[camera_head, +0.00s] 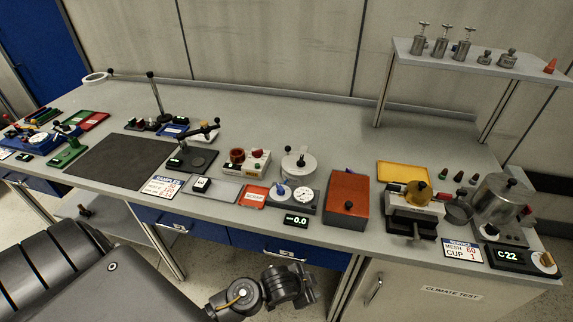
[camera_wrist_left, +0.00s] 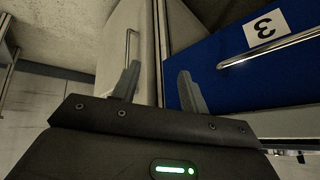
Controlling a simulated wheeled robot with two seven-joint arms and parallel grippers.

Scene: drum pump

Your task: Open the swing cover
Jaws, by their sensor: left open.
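My left gripper (camera_wrist_left: 159,70) is open and empty in the left wrist view, its two fingers apart. In the head view, my left arm comes in at the lower left and its hand is in front of the bench, below the top. No part is clearly marked as the swing cover. Candidates on the bench are a white round lidded pot (camera_head: 299,165) with a black knob, and a steel domed vessel (camera_head: 502,203) with a black knob at the right end. A red-brown box (camera_head: 346,197) stands between them. My gripper touches none of these. My right gripper is not in view.
The blue drawer (camera_wrist_left: 215,65) and its bar handle, and the pale cabinet door (camera_wrist_left: 125,40), lie beyond my left fingers. A raised shelf (camera_head: 470,62) holds several metal parts at the back right. A dark mat (camera_head: 118,163) lies bare at the left.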

